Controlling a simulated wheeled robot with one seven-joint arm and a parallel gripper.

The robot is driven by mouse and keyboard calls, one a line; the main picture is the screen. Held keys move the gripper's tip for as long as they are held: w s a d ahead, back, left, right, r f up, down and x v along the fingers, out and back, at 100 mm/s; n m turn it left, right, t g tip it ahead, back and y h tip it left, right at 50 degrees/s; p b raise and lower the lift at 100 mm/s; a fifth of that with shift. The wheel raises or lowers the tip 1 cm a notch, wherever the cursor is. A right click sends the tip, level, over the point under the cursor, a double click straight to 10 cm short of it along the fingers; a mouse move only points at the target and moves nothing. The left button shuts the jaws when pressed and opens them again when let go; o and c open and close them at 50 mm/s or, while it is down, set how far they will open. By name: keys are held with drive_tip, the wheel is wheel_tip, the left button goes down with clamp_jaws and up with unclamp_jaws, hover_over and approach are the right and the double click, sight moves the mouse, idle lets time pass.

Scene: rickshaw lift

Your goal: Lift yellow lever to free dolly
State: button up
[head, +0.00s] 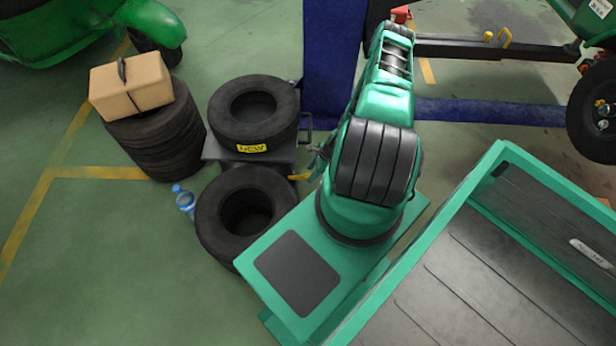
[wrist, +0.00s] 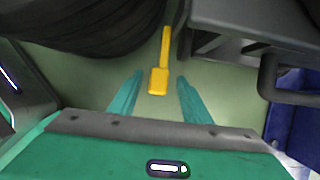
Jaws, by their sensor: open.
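The yellow lever (wrist: 164,50) points away from my gripper in the wrist view, its wide end nearest me. My gripper (wrist: 160,76) is open, with one green finger on each side of that wide end; I cannot tell whether they touch it. In the head view the lever (head: 299,177) shows only as a small yellow piece beside the dolly, left of my arm. The dark dolly (head: 217,152) carries a tire marked NEW (head: 252,113). Its grey body (wrist: 245,14) also shows in the wrist view. My arm hides most of my gripper in the head view.
Another tire (head: 210,215) lies in front of the dolly, with a water bottle (head: 184,201) beside it. A tire stack (head: 160,143) bearing a cardboard box (head: 130,86) stands left. A blue post (head: 332,60) rises behind the dolly. Open floor lies at the far left.

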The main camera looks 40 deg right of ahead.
sight(309, 175)
drive_tip(key=shift+x, duration=1.8)
drive_tip(key=shift+c, duration=0.6)
clamp_jaws()
drive_tip(key=shift+d, duration=0.15)
